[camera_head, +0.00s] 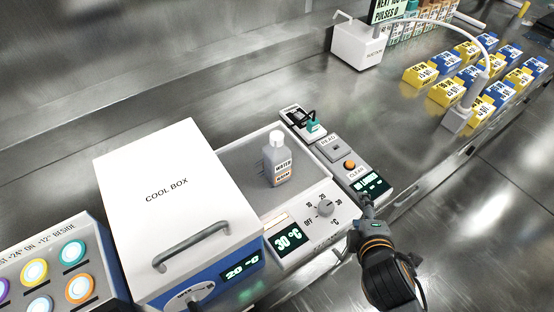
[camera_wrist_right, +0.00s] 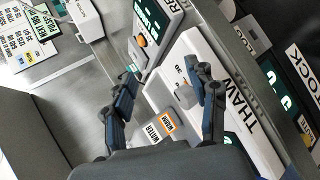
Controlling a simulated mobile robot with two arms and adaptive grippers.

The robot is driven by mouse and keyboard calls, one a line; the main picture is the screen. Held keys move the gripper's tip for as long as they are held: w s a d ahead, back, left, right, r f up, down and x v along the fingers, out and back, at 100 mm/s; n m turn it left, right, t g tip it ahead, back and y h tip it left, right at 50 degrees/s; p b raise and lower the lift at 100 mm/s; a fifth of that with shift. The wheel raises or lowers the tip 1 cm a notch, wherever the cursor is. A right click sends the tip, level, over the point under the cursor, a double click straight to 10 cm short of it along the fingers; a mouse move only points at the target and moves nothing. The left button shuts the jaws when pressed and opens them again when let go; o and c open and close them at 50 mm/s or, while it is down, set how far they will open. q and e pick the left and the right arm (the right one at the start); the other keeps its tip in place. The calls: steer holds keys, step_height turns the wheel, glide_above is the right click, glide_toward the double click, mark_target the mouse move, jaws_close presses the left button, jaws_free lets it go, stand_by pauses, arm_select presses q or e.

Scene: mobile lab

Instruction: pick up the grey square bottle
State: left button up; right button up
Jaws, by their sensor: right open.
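The grey square bottle (camera_head: 279,168) has a pale round cap and a label reading WATER WARM. It stands upright on the grey plate of the white heater unit (camera_head: 318,212). My right gripper (camera_head: 367,203) is in front of and to the right of the bottle, apart from it, near the unit's front right corner. In the right wrist view the right gripper (camera_wrist_right: 163,76) is open, with nothing held between its fingers. The bottle's label (camera_wrist_right: 160,129) shows there below the fingertips, and much of the bottle is hard to make out. My left gripper is not in view.
A white cool box (camera_head: 170,190) stands close to the bottle's left. A reader panel (camera_head: 345,160) with buttons lies to its right. Coloured lit buttons (camera_head: 45,268) are at the lower left. Yellow and blue labelled blocks (camera_head: 470,80) and a white device (camera_head: 358,45) stand farther back.

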steer(key=w+a+r+n+t+y, duration=0.25)
steer(key=a+r+n+t, duration=0.2)
steer(key=n, duration=0.55)
steer(key=n+y, duration=0.6)
steer(key=n, duration=0.8)
glide_toward(280, 145)
steer(key=shift+t, duration=0.25)
steer(key=p+x, duration=0.3)
steer(key=x, duration=0.8)
steer(key=shift+a+f, duration=0.15)
steer(key=shift+f, duration=0.05)
steer(key=shift+w+a+f, duration=0.1)
steer(key=shift+w, duration=0.15)
steer(key=shift+s, duration=0.1)
steer(key=shift+c, duration=0.6)
jaws_close()
